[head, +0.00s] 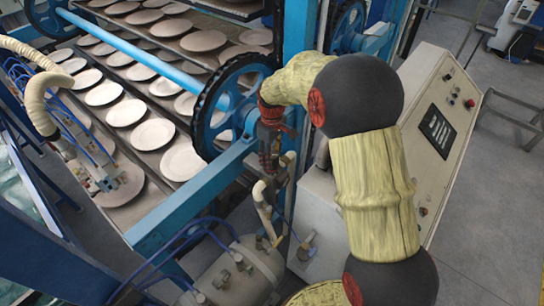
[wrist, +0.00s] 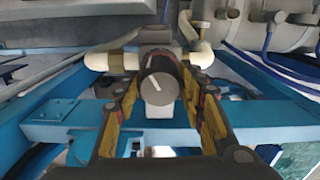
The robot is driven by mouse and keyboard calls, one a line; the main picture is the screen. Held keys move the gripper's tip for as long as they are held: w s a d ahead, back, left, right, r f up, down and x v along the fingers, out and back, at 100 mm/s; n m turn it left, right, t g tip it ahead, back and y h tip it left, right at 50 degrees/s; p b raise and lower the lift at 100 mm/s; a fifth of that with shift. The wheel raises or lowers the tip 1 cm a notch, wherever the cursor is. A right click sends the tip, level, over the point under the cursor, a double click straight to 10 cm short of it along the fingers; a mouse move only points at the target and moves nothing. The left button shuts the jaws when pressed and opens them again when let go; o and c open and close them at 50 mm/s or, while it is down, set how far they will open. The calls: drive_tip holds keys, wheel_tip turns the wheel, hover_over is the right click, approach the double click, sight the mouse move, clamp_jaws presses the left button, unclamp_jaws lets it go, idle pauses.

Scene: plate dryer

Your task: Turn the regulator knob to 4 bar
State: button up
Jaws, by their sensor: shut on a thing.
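The regulator knob (wrist: 155,90) is a dark round cap with a grey face, in the middle of the wrist view. A short white line on its face runs from near its centre to the upper left. A white pipe (wrist: 112,61) passes behind it. My gripper (wrist: 159,88) has a finger on each side of the knob and is shut on it. In the head view my gripper (head: 268,158) points down beside the blue frame, and the knob is hidden by it. No scale or pressure figure can be read.
A blue beam (wrist: 70,122) crosses under the knob in the wrist view. In the head view, a spoked wheel (head: 222,108) and racks of plates (head: 185,160) stand left of my gripper. A grey tank (head: 245,270) with blue hoses is below, and a control cabinet (head: 448,95) is right.

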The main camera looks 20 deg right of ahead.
drive_tip(key=o, duration=1.2)
drive_tip(key=shift+c, duration=0.2)
drive_tip(key=shift+r, duration=0.1)
wheel_tip(320, 180, up, 12)
idle(0.3)
